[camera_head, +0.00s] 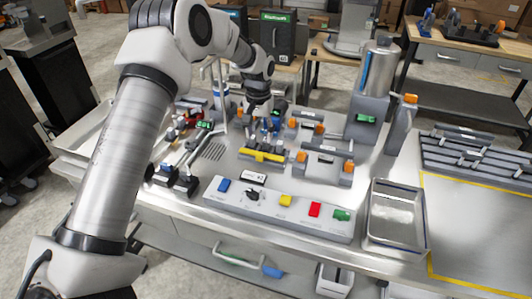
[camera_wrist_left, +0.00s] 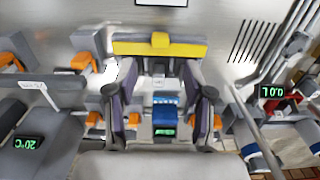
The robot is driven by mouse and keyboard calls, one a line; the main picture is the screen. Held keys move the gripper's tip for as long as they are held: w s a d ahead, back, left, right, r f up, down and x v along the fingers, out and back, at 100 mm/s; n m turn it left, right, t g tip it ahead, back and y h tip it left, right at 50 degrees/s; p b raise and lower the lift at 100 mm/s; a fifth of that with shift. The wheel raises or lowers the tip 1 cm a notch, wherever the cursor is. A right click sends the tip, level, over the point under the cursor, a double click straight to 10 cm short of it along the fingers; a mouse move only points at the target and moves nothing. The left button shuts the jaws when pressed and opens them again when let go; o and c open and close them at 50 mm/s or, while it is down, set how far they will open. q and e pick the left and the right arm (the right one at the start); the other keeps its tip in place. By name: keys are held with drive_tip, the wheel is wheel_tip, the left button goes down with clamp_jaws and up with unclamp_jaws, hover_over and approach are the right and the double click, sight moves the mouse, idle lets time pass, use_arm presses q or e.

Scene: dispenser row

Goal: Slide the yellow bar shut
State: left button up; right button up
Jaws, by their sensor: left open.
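The yellow bar (camera_head: 262,155) lies across the front of a small grey unit (camera_head: 260,164) near the middle of the steel table. It also shows in the left wrist view (camera_wrist_left: 190,51), level across the top, with a raised yellow knob (camera_wrist_left: 160,40) at its middle. My left gripper (camera_head: 262,128) is above and just behind the bar, pointing down. In the left wrist view its two fingers (camera_wrist_left: 158,78) are spread apart with nothing held between them. The knob lies beyond the fingertips, and I cannot tell the exact gap. My right gripper is not in view.
A grey panel with coloured buttons (camera_head: 270,211) runs along the table front. Grey units with orange grips (camera_head: 322,174) stand right of the bar. A metal tray (camera_head: 395,240) sits at the right, beside a yellow-outlined area.

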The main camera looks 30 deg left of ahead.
sight(259, 154)
use_arm(q)
drive_tip(key=shift+s+f, duration=0.15)
drive_tip(key=shift+f, duration=0.15)
wheel_tip(259, 154, down, 7)
drive_tip(key=p, duration=0.2)
drive_tip(key=shift+p, duration=0.3)
